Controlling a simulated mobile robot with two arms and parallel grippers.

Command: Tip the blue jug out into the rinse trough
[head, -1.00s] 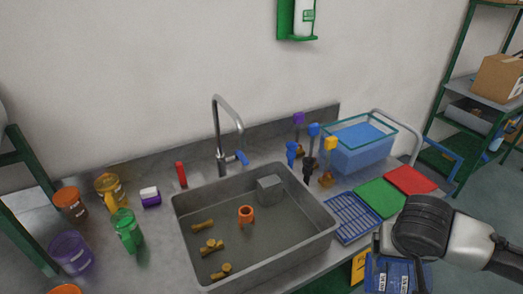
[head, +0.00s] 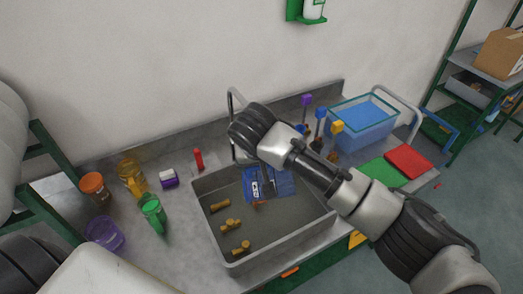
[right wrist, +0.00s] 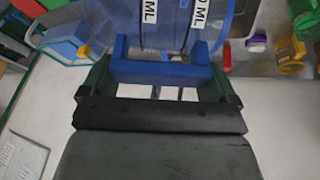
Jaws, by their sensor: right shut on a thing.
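The blue jug (head: 268,184) is translucent, with white labels. It hangs over the rinse trough (head: 230,262), a grey steel basin set in the counter. I cannot tell how far the jug is tilted or what it holds. In the right wrist view, the jug (right wrist: 180,30) shows its thick blue handle towards me. My right gripper (right wrist: 160,72) is shut on that handle. In the head view my right arm crosses from the lower right and hides the gripper, the tap's base and the trough's right part. My left gripper is not in view.
Several brass-coloured fittings (head: 230,225) lie in the trough. Left of it stand a green bottle (head: 153,214), a yellow jug (head: 131,176) and a purple container (head: 105,233). The tap spout (head: 235,92) rises behind. A blue bin (head: 362,125) stands right of the trough.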

